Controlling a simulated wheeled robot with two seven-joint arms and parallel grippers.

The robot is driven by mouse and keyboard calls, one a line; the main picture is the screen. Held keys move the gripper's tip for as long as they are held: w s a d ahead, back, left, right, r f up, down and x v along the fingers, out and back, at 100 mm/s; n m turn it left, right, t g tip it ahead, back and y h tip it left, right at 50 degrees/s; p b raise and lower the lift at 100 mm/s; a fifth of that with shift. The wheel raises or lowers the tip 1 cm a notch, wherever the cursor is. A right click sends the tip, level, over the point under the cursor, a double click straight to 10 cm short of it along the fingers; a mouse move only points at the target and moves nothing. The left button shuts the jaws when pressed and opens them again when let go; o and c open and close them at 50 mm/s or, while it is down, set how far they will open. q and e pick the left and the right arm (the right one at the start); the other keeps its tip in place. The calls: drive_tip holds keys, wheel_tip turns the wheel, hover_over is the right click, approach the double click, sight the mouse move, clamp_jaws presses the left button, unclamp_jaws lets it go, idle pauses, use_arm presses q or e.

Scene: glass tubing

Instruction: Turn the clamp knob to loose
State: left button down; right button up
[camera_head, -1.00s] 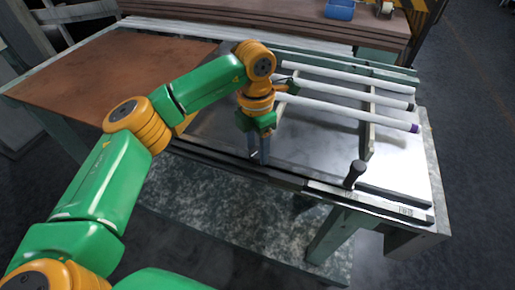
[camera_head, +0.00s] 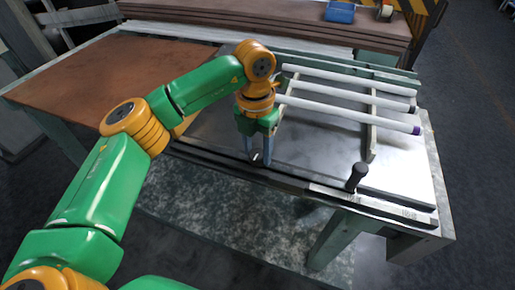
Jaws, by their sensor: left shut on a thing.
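My left gripper (camera_head: 257,157) points down at the front rail of the workbench, to the left of the bench's middle. Its two grey fingers are shut on a small dark clamp knob (camera_head: 257,160) with a pale mark on it. The fingers hide much of the knob, so its exact angle is hard to read. A dark upright handle (camera_head: 357,175) stands apart to the right on the same front rail. My right gripper is not in view.
Long white glass tubes (camera_head: 345,112) lie across wooden rests (camera_head: 371,137) behind and right of the gripper. A brown board (camera_head: 110,65) covers the left of the bench. A blue bin (camera_head: 340,12) sits at the back. The metal top (camera_head: 325,150) between is mostly clear.

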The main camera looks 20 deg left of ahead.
sight(257, 153)
use_arm(q)
drive_tip(key=shift+r, duration=0.1)
drive_tip(key=shift+c, duration=1.5)
unclamp_jaws()
drive_tip(key=shift+r, duration=0.3)
wheel_tip(257, 153, up, 6)
drive_tip(key=shift+r+b, duration=0.25)
drive_tip(key=shift+b, duration=0.2)
drive_tip(key=shift+a, duration=0.1)
drive_tip(key=shift+f, duration=0.1)
